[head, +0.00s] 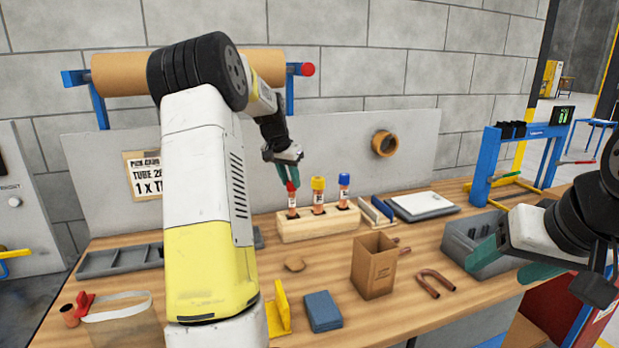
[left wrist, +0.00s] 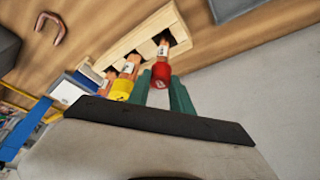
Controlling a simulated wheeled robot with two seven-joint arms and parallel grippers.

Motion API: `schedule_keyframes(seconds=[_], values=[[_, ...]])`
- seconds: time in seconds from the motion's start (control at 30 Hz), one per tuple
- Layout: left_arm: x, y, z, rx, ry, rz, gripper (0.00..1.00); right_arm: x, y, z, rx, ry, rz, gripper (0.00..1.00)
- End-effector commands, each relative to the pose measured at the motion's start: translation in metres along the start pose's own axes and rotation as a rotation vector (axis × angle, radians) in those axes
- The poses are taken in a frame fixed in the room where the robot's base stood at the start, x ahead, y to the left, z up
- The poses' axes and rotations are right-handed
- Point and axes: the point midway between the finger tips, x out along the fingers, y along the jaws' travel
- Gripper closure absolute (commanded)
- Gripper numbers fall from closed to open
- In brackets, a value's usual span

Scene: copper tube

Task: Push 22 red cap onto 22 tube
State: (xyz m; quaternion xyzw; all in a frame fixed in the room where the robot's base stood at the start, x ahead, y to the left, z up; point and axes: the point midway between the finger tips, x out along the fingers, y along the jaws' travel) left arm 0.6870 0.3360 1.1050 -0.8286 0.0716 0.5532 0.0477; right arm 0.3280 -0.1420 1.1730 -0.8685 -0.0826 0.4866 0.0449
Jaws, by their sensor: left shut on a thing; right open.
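The red cap (head: 291,187) is between the green fingertips of my left gripper (head: 287,176), which is shut on it. It sits at the top of the leftmost copper tube (head: 293,202), which stands upright in the wooden rack (head: 310,226). In the left wrist view, the red cap (left wrist: 161,76) shows between the two fingers at the mouth of the tube (left wrist: 163,51). I cannot tell how far the cap is seated. I cannot read the tube's number. My right gripper (head: 512,262) is open and empty at the right, over the grey bin.
A yellow-capped tube (head: 318,193) and a blue-capped tube (head: 344,189) stand close beside in the same rack. A cardboard box (head: 374,268), bent copper pipe (head: 435,281), blue block (head: 322,311) and grey bin (head: 458,241) are on the bench. A grey panel (head: 408,165) stands behind.

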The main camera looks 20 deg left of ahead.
Motion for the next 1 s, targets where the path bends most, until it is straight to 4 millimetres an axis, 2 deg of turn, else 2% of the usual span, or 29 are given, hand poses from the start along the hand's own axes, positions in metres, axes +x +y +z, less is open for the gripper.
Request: schedule_keyframes(seconds=[0.03, 0.07, 0.17, 0.2, 0.47, 0.57, 0.83, 1.0], values=[[0.001, 0.000, 0.001, 0.000, -0.001, 0.000, 1.00, 0.000, 0.000, 0.000, 0.000, 0.000, 0.000, 0.36], [0.001, 0.000, 0.001, 0.000, 0.000, 0.000, 0.70, 0.000, 0.000, 0.000, 0.000, 0.000, 0.000, 0.36], [0.001, 0.000, 0.001, 0.000, 0.000, 0.000, 0.50, 0.000, 0.000, 0.000, 0.000, 0.000, 0.000, 0.36], [0.001, 0.000, 0.001, 0.000, 0.000, 0.000, 0.49, 0.000, 0.000, 0.000, 0.000, 0.000, 0.000, 0.36], [0.000, 0.000, 0.000, 0.000, 0.000, 0.000, 0.49, 0.000, 0.000, 0.000, 0.000, 0.000, 0.000, 0.36], [-0.006, 0.000, 0.000, 0.000, 0.002, -0.001, 0.49, 0.000, 0.000, 0.000, 0.000, 0.000, 0.000, 0.36], [-0.050, 0.000, 0.000, -0.001, 0.003, -0.001, 0.49, 0.000, 0.000, 0.000, 0.000, 0.000, 0.000, 0.36], [-0.071, 0.000, 0.000, 0.000, 0.002, -0.001, 0.49, 0.000, 0.000, 0.000, 0.000, 0.000, 0.000, 0.36]])
